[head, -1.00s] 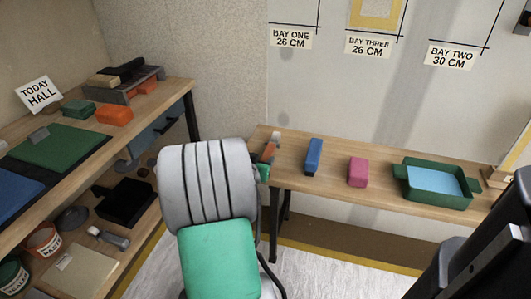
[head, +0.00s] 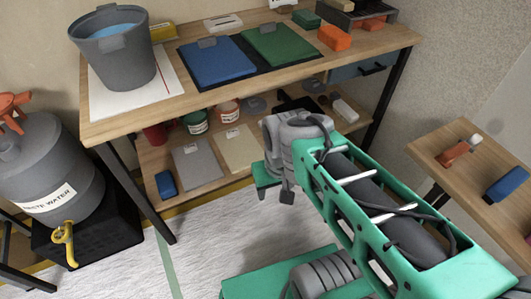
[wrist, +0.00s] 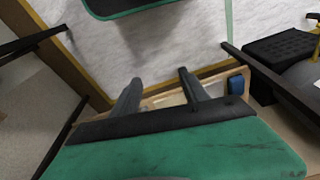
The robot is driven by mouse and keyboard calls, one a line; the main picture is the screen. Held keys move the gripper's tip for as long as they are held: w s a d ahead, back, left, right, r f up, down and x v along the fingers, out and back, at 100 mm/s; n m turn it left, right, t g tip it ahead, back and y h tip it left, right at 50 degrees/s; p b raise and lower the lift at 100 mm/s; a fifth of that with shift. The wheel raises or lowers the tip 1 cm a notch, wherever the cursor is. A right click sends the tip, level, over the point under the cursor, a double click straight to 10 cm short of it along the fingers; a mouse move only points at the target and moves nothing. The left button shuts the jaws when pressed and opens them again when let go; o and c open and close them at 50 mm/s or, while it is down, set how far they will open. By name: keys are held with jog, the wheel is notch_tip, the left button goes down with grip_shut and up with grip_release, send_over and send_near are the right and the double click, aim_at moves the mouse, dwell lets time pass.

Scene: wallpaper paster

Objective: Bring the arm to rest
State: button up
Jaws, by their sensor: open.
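My arm reaches in from the lower right in the head view, its green and grey links in front of the workbench. My gripper (head: 277,195) hangs at its far end, in front of the bench's lower shelf and above the pale floor. In the wrist view my gripper (wrist: 157,80) shows two dark fingers standing apart with nothing between them. It is open and empty. Part of the wrist is hidden behind the arm's own links in the head view.
The workbench (head: 185,105) carries a grey bucket (head: 120,60), a blue pad (head: 215,62) and a green pad (head: 280,45). A waste water tank (head: 45,165) stands left. A side table (head: 445,185) holds a blue block (head: 506,185) at right. The floor (head: 215,235) is clear.

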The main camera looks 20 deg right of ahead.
notch_tip(320, 180, up, 32)
jog(key=w+t+p, duration=0.1)
jog(key=w+p, duration=0.1)
jog(key=p, duration=2.6)
jog(key=shift+r, duration=0.2)
